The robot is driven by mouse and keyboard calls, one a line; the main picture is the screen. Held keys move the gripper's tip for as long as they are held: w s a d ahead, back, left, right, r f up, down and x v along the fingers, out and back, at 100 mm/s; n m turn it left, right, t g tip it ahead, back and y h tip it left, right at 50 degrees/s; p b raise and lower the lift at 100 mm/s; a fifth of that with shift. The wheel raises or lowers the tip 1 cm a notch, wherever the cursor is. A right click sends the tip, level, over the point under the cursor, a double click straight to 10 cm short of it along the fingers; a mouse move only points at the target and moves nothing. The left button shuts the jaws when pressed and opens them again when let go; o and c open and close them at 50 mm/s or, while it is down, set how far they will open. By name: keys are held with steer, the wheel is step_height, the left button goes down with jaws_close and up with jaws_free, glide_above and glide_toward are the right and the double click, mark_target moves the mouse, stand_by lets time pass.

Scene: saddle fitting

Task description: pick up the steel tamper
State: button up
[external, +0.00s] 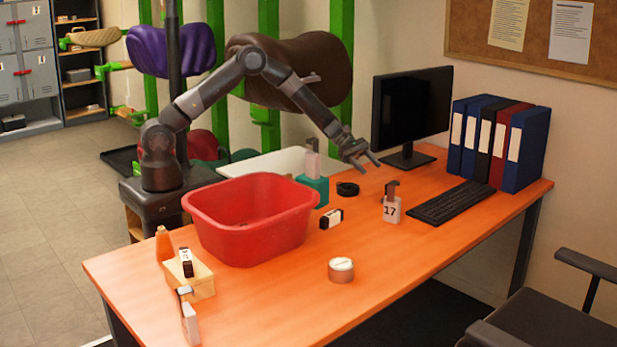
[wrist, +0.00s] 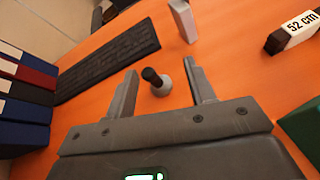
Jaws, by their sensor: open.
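The steel tamper (wrist: 162,86) shows in the wrist view as a small grey piece with a dark round-topped handle. It stands on the orange table between the lines of my two fingers. My gripper (external: 371,166) is open and empty above the right part of the table, tilted downward. In the wrist view its fingers (wrist: 160,72) are spread on either side of the tamper, with bare table showing between.
A keyboard (external: 449,202), monitor (external: 411,107) and binders (external: 520,150) stand at the right. A red tub (external: 250,240) takes up the left side.

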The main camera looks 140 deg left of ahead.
mark_target(386, 185)
steer(key=w+a+f, duration=0.1)
steer(key=a+f+n, duration=0.1)
steer(key=f, duration=0.1)
steer(key=w+a+f+n+y, duration=0.1)
steer(key=a+f, duration=0.1)
steer(key=shift+w+f+t, duration=0.1)
steer(key=shift+w+t, duration=0.2)
steer(key=shift+f+x, duration=0.2)
steer(key=shift+x, duration=1.1)
steer(key=shift+f+x, duration=0.2)
steer(key=shift+x, duration=1.1)
steer(key=shift+s+d, duration=0.15)
steer(key=shift+c, duration=0.5)
jaws_close()
